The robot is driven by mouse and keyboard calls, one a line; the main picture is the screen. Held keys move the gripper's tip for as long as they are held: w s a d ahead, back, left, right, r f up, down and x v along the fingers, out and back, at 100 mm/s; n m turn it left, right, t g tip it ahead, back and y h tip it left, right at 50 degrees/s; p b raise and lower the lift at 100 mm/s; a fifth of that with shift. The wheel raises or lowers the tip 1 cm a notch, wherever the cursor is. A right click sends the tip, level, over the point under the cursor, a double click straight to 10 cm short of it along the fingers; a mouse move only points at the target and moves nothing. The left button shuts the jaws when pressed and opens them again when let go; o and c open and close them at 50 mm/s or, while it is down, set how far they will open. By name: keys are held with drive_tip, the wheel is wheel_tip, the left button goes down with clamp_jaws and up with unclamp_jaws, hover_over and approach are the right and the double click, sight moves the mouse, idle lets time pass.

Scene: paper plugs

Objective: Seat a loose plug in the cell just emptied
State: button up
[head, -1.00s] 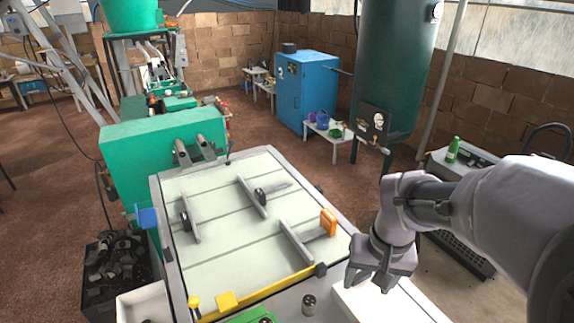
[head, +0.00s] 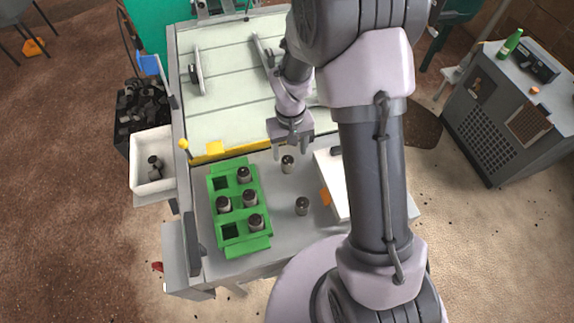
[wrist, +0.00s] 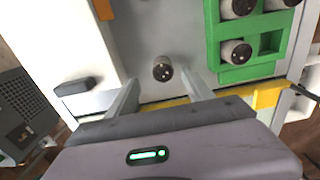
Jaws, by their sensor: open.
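A green tray (head: 264,244) stands on the grey worktop with plugs in several cells. Two of its cells are empty: the far-left cell (head: 221,183) and the near-left cell (head: 231,230). Two loose metal-grey plugs stand upright right of the tray: a far plug (head: 287,163) and a nearer plug (head: 302,205). My gripper (head: 291,153) is open and empty, by the far plug. In the wrist view one loose plug (wrist: 162,68) shows beyond and between my parted fingertips, not held. The tray also shows there (wrist: 245,72), with one empty cell visible.
A white bin (head: 135,172) at left holds dark plugs. A white box (head: 333,185) with an orange piece (head: 325,197) stands right of the loose plugs. A yellow bar (head: 235,152) edges the slatted table behind.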

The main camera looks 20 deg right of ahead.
sight(288, 160)
drive_tip(key=f, duration=0.2)
drive_tip(key=f+b, duration=0.1)
drive_tip(key=f, duration=0.2)
drive_tip(key=shift+w+a+f, duration=0.2)
drive_tip(key=shift+f, duration=0.05)
drive_tip(key=shift+r, duration=0.1)
clamp_jaws()
drive_tip(key=shift+r, duration=0.1)
